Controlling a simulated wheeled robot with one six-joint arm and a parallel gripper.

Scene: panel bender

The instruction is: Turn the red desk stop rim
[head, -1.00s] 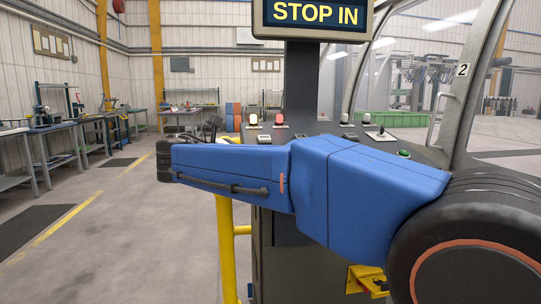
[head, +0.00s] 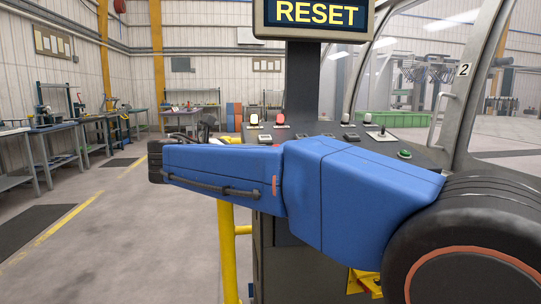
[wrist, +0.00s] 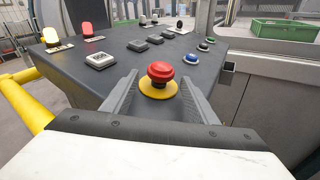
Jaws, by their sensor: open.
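The red desk stop (wrist: 160,72) is a red mushroom button on a round yellow base on the dark desk in the wrist view. My gripper (wrist: 159,82) is open, with one grey finger to the left of the stop and one to the right. A gap shows between the red rim and each finger. The stop does not show in the head view, where my blue arm crosses in front of the desk. A display (head: 315,13) above the desk reads RESET.
The dark desk (wrist: 75,90) also carries a lit amber lamp (wrist: 50,37), a red lamp (wrist: 88,31), a pale square button (wrist: 100,60), a blue button (wrist: 190,59) and several other controls. A yellow rail (wrist: 28,105) runs at the left.

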